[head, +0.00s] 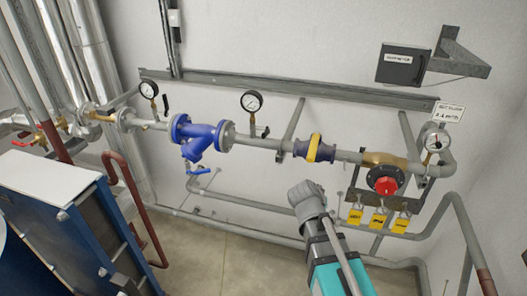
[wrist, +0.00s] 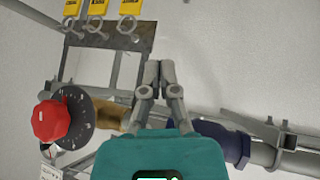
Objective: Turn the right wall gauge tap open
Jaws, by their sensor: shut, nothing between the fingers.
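Three wall gauges show in the head view: a left gauge (head: 148,89), a middle gauge (head: 251,101) and a right-hand gauge (head: 437,140). The tap under the right-hand gauge is too small to make out. In the wrist view my gripper (wrist: 158,70) is shut and empty, its fingertips together in front of the wall. It is apart from every gauge tap; no gauge dial shows clearly there.
A red knob (head: 385,186) on a brass valve also shows in the wrist view (wrist: 51,121). Yellow tags (head: 378,220) hang below it. A blue strainer (head: 198,136) and a yellow-banded coupling (head: 314,148) sit on the pipe. A blue plate exchanger (head: 70,225) stands at left.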

